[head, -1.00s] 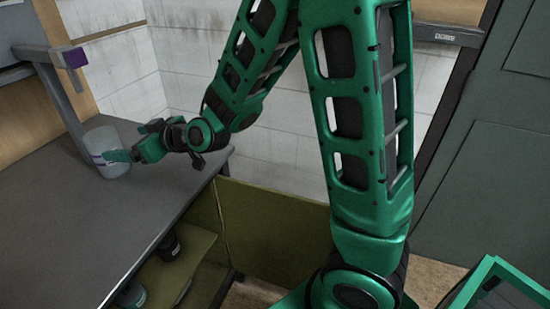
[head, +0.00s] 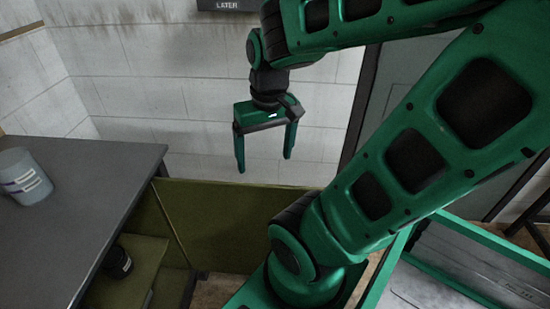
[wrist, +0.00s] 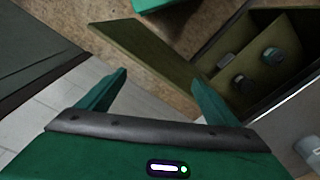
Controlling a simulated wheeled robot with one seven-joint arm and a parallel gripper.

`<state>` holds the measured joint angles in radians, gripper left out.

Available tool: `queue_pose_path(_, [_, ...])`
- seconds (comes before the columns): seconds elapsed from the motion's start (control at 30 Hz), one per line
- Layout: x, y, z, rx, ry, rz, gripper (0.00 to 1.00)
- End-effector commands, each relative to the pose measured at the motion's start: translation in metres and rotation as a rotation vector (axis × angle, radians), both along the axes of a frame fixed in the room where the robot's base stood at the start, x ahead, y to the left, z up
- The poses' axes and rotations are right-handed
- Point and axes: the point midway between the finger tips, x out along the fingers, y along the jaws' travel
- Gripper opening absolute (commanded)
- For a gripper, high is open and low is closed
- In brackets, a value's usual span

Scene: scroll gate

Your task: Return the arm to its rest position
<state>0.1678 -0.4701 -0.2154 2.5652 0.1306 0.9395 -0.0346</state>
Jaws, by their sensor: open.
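My gripper (head: 264,160) hangs from my green arm in the middle of the head view, fingers pointing down. Its two fingers are spread apart with nothing between them. It is in the air in front of the white block wall, to the right of the grey table. In the wrist view my gripper (wrist: 158,85) also shows both fingers apart and empty, above the floor and an olive panel. My arm is folded up and bent over to the right in the head view.
A white labelled container (head: 24,178) stands on the grey table (head: 95,185) at the left. Below it is an open olive cabinet (head: 130,265) with a dark container (head: 118,262) inside; its olive door (head: 225,225) stands open. A green-rimmed tray (head: 455,270) is at the lower right.

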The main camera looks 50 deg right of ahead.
Motion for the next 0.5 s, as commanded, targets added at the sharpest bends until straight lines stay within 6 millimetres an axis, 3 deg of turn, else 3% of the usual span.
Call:
queue_pose_path(0.1, [-0.031, -0.003, 0.004, 0.02, 0.061, -0.09, 0.85])
queue_pose_path(0.17, [-0.038, -0.004, 0.005, 0.027, 0.078, -0.11, 0.85])
queue_pose_path(0.5, [-0.041, -0.004, 0.005, 0.029, 0.087, -0.118, 0.85])
